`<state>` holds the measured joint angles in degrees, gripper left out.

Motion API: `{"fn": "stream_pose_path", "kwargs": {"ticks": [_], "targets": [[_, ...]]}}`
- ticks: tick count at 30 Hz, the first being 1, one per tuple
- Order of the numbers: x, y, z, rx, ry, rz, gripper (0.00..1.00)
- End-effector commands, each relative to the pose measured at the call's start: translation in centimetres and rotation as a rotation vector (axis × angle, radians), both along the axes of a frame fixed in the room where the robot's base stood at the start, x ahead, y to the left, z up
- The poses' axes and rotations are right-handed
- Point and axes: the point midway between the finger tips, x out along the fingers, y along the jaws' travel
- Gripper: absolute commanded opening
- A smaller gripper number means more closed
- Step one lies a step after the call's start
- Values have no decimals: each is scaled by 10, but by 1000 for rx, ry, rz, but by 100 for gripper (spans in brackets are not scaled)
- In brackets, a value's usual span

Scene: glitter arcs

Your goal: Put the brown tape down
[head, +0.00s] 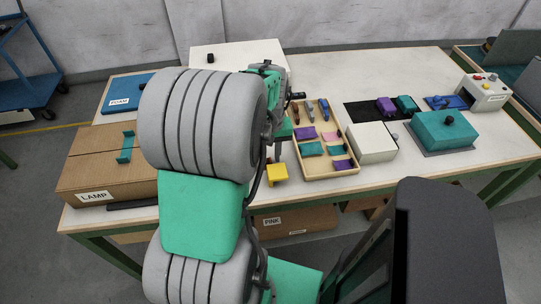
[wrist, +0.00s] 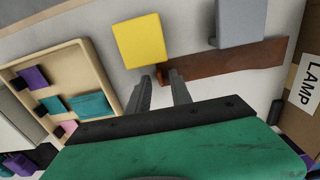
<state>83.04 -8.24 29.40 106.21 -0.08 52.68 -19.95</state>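In the wrist view the brown tape (wrist: 225,65) shows as a long flat strip across the pale table. It runs from beside my fingertips toward the cardboard box at the right. A small brown end piece shows between or just beyond the fingertips. My gripper (wrist: 161,82) has its two fingers apart, with a gap between them. I see no clear contact with the tape; its height above the table is hard to judge. In the head view my arm hides the tape, and only a little of the gripper shows near the yellow block (head: 277,173).
The yellow block also shows just beyond the fingertips (wrist: 138,40). A grey block (wrist: 239,22) stands at the strip's far edge. A wooden tray (head: 343,170) of coloured pieces is right of the gripper. The LAMP box (head: 85,175) stands at the left.

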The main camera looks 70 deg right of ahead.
Motion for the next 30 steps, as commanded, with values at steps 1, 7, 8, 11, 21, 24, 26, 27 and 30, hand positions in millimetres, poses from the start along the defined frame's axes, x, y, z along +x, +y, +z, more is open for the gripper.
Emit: {"fn": "stream_pose_path", "kwargs": {"ticks": [1, 7, 8, 11, 21, 24, 26, 27, 30], "targets": [[0, -1, 9, -5, 0, 0, 26], [0, -1, 61, -7, -1, 0, 26], [0, -2, 68, -6, -1, 0, 26], [0, -1, 91, -4, -1, 0, 26], [14, 5, 115, -6, -1, 31, 26], [59, 24, 116, -28, -7, 130, 26], [97, 46, 116, -47, -15, 222, 26], [123, 67, 116, -60, -22, 290, 26], [182, 129, 114, -95, -52, 472, 26]]}}
